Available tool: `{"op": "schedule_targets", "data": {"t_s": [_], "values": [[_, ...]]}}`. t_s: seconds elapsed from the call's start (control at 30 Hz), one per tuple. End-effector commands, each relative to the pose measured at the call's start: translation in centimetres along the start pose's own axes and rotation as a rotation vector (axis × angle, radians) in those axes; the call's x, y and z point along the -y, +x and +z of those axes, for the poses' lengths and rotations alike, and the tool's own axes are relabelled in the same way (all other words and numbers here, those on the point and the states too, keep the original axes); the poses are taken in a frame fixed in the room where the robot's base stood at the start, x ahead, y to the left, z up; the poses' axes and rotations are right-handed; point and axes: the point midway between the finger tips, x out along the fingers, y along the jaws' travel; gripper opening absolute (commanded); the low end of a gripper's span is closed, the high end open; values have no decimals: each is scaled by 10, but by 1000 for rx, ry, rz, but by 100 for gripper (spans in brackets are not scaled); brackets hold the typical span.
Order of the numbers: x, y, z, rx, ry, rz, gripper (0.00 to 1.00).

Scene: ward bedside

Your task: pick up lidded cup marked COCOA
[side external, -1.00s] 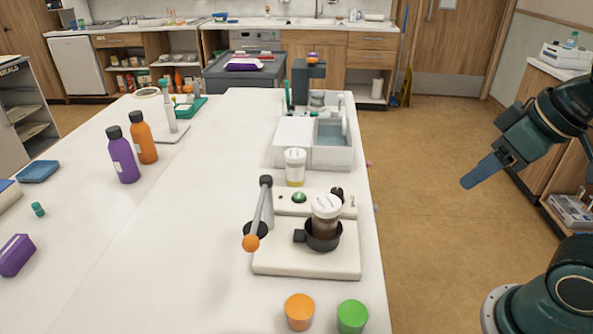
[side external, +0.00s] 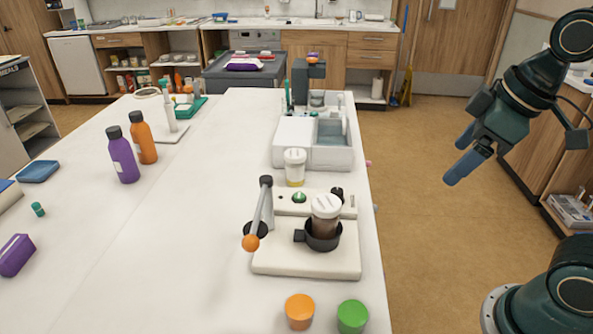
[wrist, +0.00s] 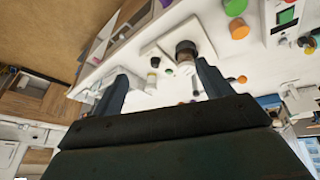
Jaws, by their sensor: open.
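Two clear cups with white lids stand on the white bench. One with brown contents (side external: 325,215) stands upright in a black ring holder on a cream base plate (side external: 290,262). The other, with yellowish contents (side external: 295,168), stands just behind that plate. I cannot read the word COCOA on either. My gripper (side external: 459,162) is open and empty, in the air to the right of the bench, well apart from both cups. In the wrist view its two fingers (wrist: 162,84) are spread, with the bench beyond them.
A lever with an orange knob (side external: 251,242) rises at the base plate's left. Orange (side external: 299,311) and green (side external: 352,316) round pieces stand in front. A white bin unit (side external: 293,148) is behind. Purple (side external: 123,156) and orange (side external: 143,138) bottles stand left.

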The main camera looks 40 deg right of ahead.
Motion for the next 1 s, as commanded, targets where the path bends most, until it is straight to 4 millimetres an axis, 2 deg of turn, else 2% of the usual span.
{"op": "schedule_targets", "data": {"t_s": [0.27, 0.47, 0.8, 1.0], "values": [[2, 14, -51, 90, -418, -69, 78], [7, 32, -86, 138, -724, -134, 78], [25, 78, -139, 194, -1238, -279, 78], [37, 105, -161, 204, -1490, -364, 78]]}}
